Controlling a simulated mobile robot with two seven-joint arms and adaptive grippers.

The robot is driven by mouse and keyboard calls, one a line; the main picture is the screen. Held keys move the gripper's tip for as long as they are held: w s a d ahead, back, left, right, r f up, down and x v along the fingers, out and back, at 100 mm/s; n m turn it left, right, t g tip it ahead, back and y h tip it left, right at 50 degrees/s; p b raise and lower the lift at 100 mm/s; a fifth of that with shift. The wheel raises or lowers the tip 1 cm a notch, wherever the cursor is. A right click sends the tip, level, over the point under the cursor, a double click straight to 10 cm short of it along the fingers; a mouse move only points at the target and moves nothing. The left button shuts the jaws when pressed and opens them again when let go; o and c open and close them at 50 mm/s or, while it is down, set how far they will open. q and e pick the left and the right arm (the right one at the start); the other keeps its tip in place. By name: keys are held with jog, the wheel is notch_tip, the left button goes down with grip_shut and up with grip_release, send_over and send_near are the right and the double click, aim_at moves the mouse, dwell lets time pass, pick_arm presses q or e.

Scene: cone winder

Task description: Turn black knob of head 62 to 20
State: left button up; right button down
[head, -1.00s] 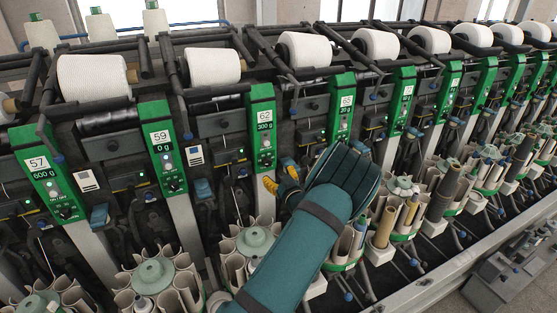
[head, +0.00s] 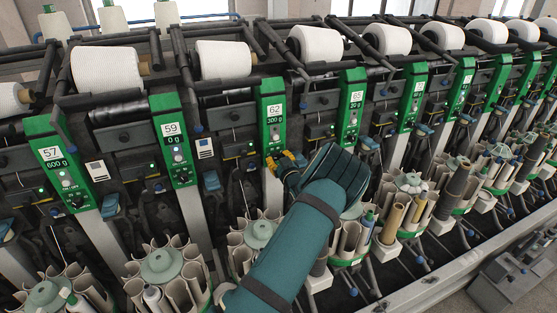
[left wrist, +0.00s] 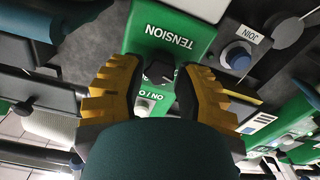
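Head 62 (head: 271,108) is a green panel in the head view, and its display reads 300 g. My left gripper (head: 284,163), with yellow fingers, is at the lower end of this panel and hides the knob there. In the left wrist view the black knob (left wrist: 158,72) sits on the green panel between the words TENSION and ON / OFF. The left gripper (left wrist: 158,88) is open, with one yellow finger on each side of the knob and a gap showing on both sides. My right gripper is not in view.
A blue JOIN button (left wrist: 238,56) lies beside the panel. Bobbin magazines (head: 258,235) stand below, with white cones (head: 222,60) above.

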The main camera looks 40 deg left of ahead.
pick_arm(q)
grip_shut()
jog(key=shift+r+m, duration=0.1)
jog(key=shift+m, duration=0.2)
jog(key=m+b, duration=0.1)
jog(key=m, duration=0.8)
jog(key=shift+w+r, duration=0.1)
jog(key=shift+r, duration=0.1)
dwell(0.6)
jog(key=o, duration=0.7)
grip_release()
jog(key=shift+c, duration=0.2)
jog(key=shift+o, duration=0.2)
jog(key=shift+f, duration=0.2)
